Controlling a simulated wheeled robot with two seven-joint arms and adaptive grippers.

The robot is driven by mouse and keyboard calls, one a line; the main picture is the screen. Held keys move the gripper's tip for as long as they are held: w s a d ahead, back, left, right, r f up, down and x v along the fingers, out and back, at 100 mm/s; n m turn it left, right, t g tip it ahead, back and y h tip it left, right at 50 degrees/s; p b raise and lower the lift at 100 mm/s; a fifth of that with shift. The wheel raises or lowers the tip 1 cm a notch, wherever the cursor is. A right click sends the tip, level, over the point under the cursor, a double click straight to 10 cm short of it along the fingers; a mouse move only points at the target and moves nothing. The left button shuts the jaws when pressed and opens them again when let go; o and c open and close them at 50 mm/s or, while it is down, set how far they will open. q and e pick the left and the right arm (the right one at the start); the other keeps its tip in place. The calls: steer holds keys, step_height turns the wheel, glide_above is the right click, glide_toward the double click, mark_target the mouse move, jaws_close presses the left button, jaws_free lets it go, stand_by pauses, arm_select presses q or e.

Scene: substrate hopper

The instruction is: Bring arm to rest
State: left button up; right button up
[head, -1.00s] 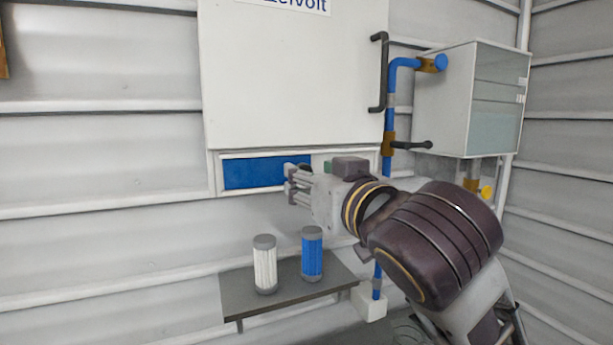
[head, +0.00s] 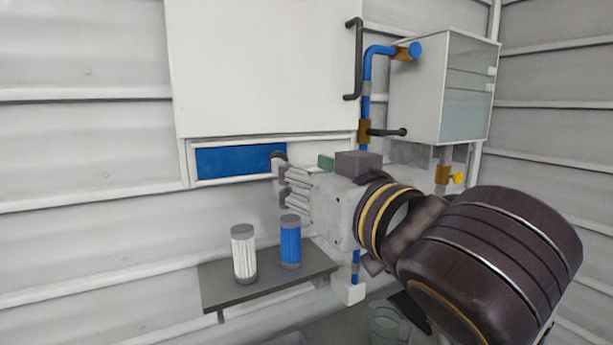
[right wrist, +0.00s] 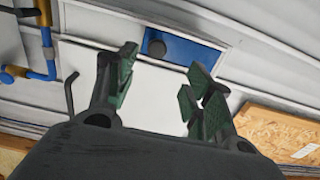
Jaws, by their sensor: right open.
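My right arm reaches in from the lower right in the head view. Its gripper (head: 282,182) is in front of the lower right end of the blue panel (head: 225,161), below the big white cabinet (head: 265,70). In the right wrist view the two green-padded fingers (right wrist: 163,75) are spread apart with nothing between them. The blue panel (right wrist: 185,50) with a dark round knob (right wrist: 156,47) lies beyond the fingertips, apart from them. My left gripper is in neither view.
A small shelf (head: 235,295) below holds a white filter cartridge (head: 244,254) and a blue one (head: 290,243). A blue pipe (head: 367,85) with a dark lever (head: 388,132) runs beside a glass-fronted box (head: 468,88). The wall at left is clear.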

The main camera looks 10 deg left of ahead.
steer(key=w+d+f+m+g+h, duration=0.1)
steer(key=w+d+f+m+h, duration=0.3)
steer(key=f, duration=0.7)
steer(key=w+d+f+n+g, duration=0.15)
steer(key=d+f, duration=0.35)
steer(key=f, duration=0.5)
steer(key=w+d+f+m+g+h, duration=0.25)
steer(key=d+f, duration=0.25)
steer(key=f, duration=0.6)
steer(key=s+d+f+g+h, duration=0.1)
steer(key=s+d+f+g, duration=0.1)
steer(key=s+d+f, duration=0.55)
steer(key=s+d+f+g+h, duration=0.2)
steer(key=s+f, duration=0.2)
steer(key=f, duration=0.7)
steer(key=s+d+f+g+h, duration=0.1)
steer(key=s+d+f+g, duration=0.1)
steer(key=s+d+f, duration=0.6)
steer(key=a+f+g, duration=0.1)
steer(key=a+f, duration=0.2)
steer(key=f, duration=3.1)
steer(key=s+d+f, duration=0.2)
steer(key=s+f, duration=0.8)
steer(key=s, duration=0.1)
steer(key=s+d+f+g, duration=0.1)
steer(key=s+d+f, duration=0.1)
steer(key=s+f, duration=0.9)
steer(key=shift+s+g, duration=0.3)
steer(key=shift+s, duration=0.25)
